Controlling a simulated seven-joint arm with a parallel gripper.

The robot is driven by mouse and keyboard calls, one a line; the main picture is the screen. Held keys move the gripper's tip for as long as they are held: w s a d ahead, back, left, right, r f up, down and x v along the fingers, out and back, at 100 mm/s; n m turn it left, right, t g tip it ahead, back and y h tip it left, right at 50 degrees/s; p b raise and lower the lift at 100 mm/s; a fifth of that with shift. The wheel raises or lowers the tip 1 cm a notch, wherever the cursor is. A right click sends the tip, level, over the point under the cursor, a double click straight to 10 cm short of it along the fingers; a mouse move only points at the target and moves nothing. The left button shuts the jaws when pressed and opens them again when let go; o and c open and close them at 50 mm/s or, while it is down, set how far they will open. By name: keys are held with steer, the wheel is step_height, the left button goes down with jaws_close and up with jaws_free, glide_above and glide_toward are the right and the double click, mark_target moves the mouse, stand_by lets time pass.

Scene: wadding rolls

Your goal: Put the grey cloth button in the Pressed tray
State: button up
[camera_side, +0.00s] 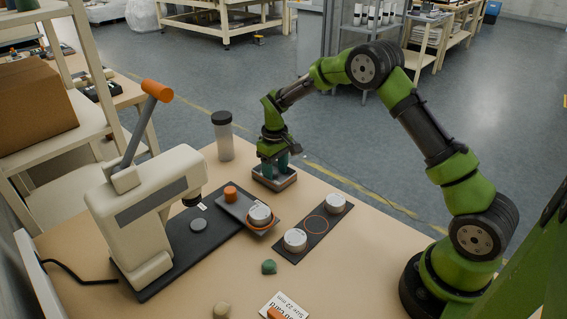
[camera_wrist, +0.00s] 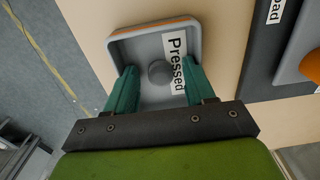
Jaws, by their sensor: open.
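The grey cloth button (camera_wrist: 160,72) shows in the wrist view as a small round grey piece inside the tray, beside the printed word. The Pressed tray (camera_wrist: 118,34) is grey with raised walls and a white "Pressed" label (camera_wrist: 177,64). In the side view, the tray (camera_side: 263,183) stands at the far edge of the table. My gripper (camera_wrist: 161,78) is open, its two green fingers on either side of the button with gaps between. In the side view, my gripper (camera_side: 276,166) reaches down into the tray and hides the button.
A white press (camera_side: 150,215) with an orange-tipped lever stands at the left. A clear dark-lidded container (camera_side: 223,138) is left of the tray. A dark strip (camera_side: 288,255) holds round tins. A green lump (camera_side: 269,267) and a beige lump (camera_side: 221,310) lie in front.

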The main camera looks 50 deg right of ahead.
mark_target(275, 173)
steer(key=shift+r, duration=0.1)
steer(key=s+a+r+t, duration=0.1)
steer(key=s+a+r, duration=0.15)
steer(key=r, duration=1.55)
steer(key=s+a+r+m+t+y, duration=0.1)
steer(key=s+a+r+m+t, duration=0.15)
steer(key=s+r, duration=0.55)
steer(key=s+a+f+t, duration=0.1)
steer(key=s+a+t, duration=0.1)
steer(key=s, duration=0.6)
steer(key=s+a+f+m+t+y, duration=0.1)
steer(key=s, duration=0.7)
steer(key=shift+s+a+f+t, duration=0.2)
steer(key=shift+s+a+t, duration=0.1)
steer(key=shift+a+t, duration=0.1)
